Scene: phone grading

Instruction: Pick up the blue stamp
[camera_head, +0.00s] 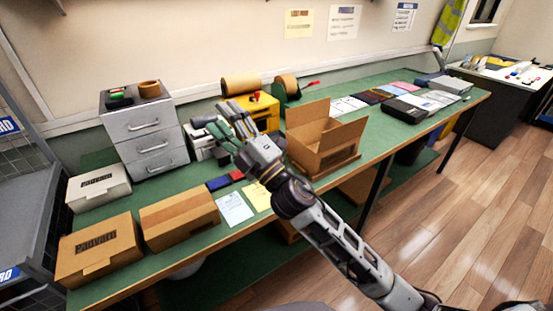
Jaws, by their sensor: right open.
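My right gripper (226,128) is open, above the green table, in front of the white machine and the yellow box. Its arm comes in from the lower right. A small flat blue block (218,183) lies on the table below and left of the gripper, beside a similar red block (237,176). I cannot tell whether the blue block is the blue stamp or a pad; no other blue stamp shows clearly. The gripper hides part of the table behind it. My left gripper is not in view.
Closed cartons (180,217) stand at the front left, near a grey drawer unit (144,133). An open carton (322,141) stands right of the gripper. A white sheet (234,208) and a yellow sheet (258,197) lie at the front edge. Phones and trays line the right side.

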